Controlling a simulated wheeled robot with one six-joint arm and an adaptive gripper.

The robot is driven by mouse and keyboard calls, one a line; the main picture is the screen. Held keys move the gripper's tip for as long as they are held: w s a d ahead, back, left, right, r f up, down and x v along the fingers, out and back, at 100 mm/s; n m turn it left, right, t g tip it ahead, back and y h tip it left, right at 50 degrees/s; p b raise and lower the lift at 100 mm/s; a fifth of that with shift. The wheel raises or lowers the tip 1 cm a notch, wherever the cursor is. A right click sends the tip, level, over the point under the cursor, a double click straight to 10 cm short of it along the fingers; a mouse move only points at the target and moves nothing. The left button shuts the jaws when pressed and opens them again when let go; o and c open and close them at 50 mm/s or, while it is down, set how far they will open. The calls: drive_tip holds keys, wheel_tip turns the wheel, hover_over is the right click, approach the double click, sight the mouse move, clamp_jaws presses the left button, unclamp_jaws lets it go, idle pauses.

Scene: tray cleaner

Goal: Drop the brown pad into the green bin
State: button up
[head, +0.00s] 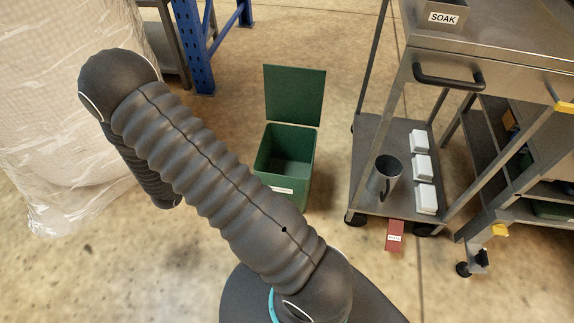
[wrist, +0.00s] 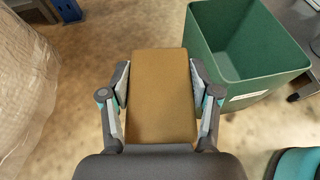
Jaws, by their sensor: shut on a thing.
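The brown pad (wrist: 160,100) is in the wrist view, a flat rectangular block held between the two fingers of my gripper (wrist: 160,88). The gripper is shut on its sides. The green bin (wrist: 219,70) stands open to the right of the pad in the wrist view, and the pad is beside its opening, not over it. In the head view the bin (head: 298,180) stands on the floor with its lid raised at the back and a white label on its front. The inside that shows looks empty. My gripper and the pad are hidden in the head view.
A steel cart (head: 370,138) right of the bin carries a metal jug (head: 383,178) and several white blocks (head: 424,168). A small red box (head: 395,236) is on the floor at its front. A plastic-wrapped load (head: 50,110) stands left. Floor around the bin's left is clear.

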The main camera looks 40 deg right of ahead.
drive_tip(key=s+d+r+m+g+h+b, duration=0.1)
drive_tip(key=s+d+r+m+g, duration=0.15)
drive_tip(key=d, duration=0.65)
drive_tip(key=s+d+r+m+g+b, duration=0.1)
drive_tip(key=s+d+m+g, duration=0.2)
drive_tip(key=d, duration=0.6)
drive_tip(key=s+d+r+m+g+h+b, duration=0.1)
drive_tip(key=d+m+g, duration=0.25)
drive_tip(key=d, duration=0.55)
drive_tip(key=shift+n+g, duration=0.3)
wheel_tip(320, 180, down, 6)
drive_tip(key=b, duration=0.4)
drive_tip(key=shift+s+d+r, duration=0.15)
drive_tip(key=o, duration=1.3)
drive_tip(key=shift+c, duration=0.2)
drive_tip(key=v, duration=1.2)
drive_tip(key=shift+r, duration=0.2)
